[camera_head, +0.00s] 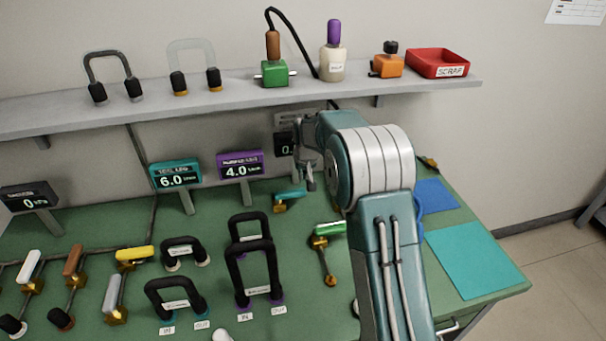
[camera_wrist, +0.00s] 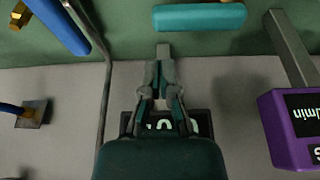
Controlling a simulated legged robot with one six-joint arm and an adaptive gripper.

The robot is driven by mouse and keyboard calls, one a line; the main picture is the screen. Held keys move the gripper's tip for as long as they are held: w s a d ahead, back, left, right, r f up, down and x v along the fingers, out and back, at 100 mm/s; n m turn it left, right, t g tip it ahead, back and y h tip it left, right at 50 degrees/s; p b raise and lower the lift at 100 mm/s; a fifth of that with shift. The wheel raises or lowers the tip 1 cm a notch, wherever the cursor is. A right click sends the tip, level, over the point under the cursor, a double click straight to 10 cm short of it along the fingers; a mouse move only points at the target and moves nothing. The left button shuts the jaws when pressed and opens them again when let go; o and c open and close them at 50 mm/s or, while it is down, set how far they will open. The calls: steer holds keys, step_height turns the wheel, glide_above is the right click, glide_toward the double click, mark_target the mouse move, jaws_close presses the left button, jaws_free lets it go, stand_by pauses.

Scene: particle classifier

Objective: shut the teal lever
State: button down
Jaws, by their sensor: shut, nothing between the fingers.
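The teal lever (camera_head: 291,194) stands at the back of the green bench, its handle lying roughly crosswise with a brass fitting at its left end. In the wrist view the teal handle (camera_wrist: 200,17) shows near the top edge, and its fitting does not show clearly. My gripper (camera_head: 310,184) hangs just above and to the right of the lever in the head view. In the wrist view my gripper (camera_wrist: 163,68) is shut and empty, its fingertips apart from the handle in the picture. Whether it touches the lever cannot be told from the head view.
A teal 6.0 display (camera_head: 177,176) and a purple 4.0 display (camera_head: 241,168) stand left of my gripper. A green-handled lever (camera_head: 330,229) lies nearer. A blue handle (camera_wrist: 58,24) is in the wrist view. The shelf (camera_head: 225,93) overhangs the back; black hoses (camera_head: 252,270) stand at front left.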

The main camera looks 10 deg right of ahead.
mark_target(304, 190)
steer(key=x, duration=0.7)
steer(key=shift+s, duration=0.2)
steer(key=s+m+h, duration=0.1)
steer(key=s+m, duration=0.1)
steer(key=m, duration=0.1)
steer(key=shift+s+d+m, duration=0.1)
steer(key=shift+s+m, duration=0.1)
steer(key=shift+m, duration=0.2)
steer(key=s+m, duration=0.1)
steer(key=m, duration=0.1)
steer(key=s+m+g+h, duration=0.1)
steer(key=s+m, duration=0.1)
steer(key=shift+a+m+h, duration=0.3)
steer(key=shift+a, duration=0.1)
steer(key=s+m, duration=0.1)
steer(key=a+m, duration=0.1)
steer(key=m, duration=0.1)
steer(key=s+a+m+g, duration=0.1)
steer(key=shift+s+m+h, duration=0.3)
steer(key=shift+s+h, duration=0.05)
steer(key=shift+h, duration=0.05)
steer(key=m, duration=0.1)
steer(key=s+a+m+g, duration=0.1)
steer(key=a+m, duration=0.1)
steer(key=m, duration=0.1)
steer(key=shift+s+a+g, duration=0.25)
steer(key=shift+g, duration=0.05)
steer(key=shift+s+a, duration=0.1)
steer(key=shift+a, duration=0.3)
